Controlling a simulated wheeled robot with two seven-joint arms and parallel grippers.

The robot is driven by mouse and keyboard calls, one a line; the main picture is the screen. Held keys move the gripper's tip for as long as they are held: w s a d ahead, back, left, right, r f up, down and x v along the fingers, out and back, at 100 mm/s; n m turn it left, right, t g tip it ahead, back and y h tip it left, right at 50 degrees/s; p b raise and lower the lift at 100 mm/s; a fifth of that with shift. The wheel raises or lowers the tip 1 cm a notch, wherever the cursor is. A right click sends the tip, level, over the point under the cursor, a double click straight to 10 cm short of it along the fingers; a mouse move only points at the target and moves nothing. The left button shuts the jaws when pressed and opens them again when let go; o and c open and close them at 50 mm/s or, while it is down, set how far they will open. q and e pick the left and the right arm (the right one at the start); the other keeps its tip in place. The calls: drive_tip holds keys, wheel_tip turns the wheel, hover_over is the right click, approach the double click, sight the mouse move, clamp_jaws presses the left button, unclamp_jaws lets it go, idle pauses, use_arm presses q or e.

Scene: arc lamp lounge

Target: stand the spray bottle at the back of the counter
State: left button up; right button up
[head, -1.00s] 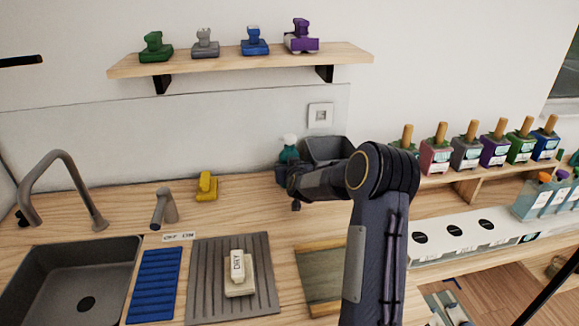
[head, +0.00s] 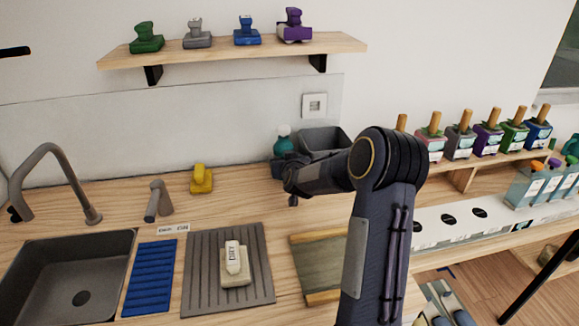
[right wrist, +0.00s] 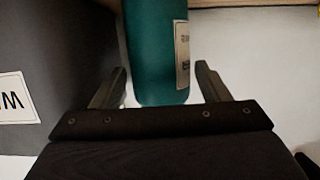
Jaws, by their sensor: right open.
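The teal spray bottle (head: 283,143) with a white top stands upright at the back of the wooden counter (head: 115,212), close to the wall. Its lower part is hidden behind my right gripper (head: 292,186) in the head view. In the right wrist view the teal body of the bottle (right wrist: 158,45) shows between the two spread fingers of my right gripper (right wrist: 162,72), with gaps on both sides. The gripper is open and holds nothing. My left gripper is not in view.
A dark grey bin (head: 325,140) stands just right of the bottle. A yellow object (head: 201,179) is to its left, then a tap (head: 55,165) and sink (head: 75,275). A shelf (head: 235,48) hangs above. The back counter between yellow object and bottle is clear.

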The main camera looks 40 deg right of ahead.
drive_tip(key=s+a+r+n+g+y, duration=0.1)
drive_tip(key=s+a+r+y, duration=0.2)
drive_tip(key=s+a, duration=0.55)
drive_tip(key=s+a+r+n+y, duration=0.1)
drive_tip(key=s+a+r+y, duration=0.2)
drive_tip(key=s+a, duration=0.55)
drive_tip(key=s+a+f+n+g+y, duration=0.1)
drive_tip(key=s+a+g+y, duration=0.1)
drive_tip(key=s+a, duration=0.5)
drive_tip(key=s+a+f+n+g+y, duration=0.1)
drive_tip(key=s+a+g, duration=0.3)
drive_tip(key=s, duration=0.9)
drive_tip(key=a+f+y, duration=0.1)
drive_tip(key=a, duration=0.2)
drive_tip(key=shift+a+f+y+p, duration=0.25)
drive_tip(key=shift+a+y+p, duration=0.05)
drive_tip(key=shift+a+y, duration=0.1)
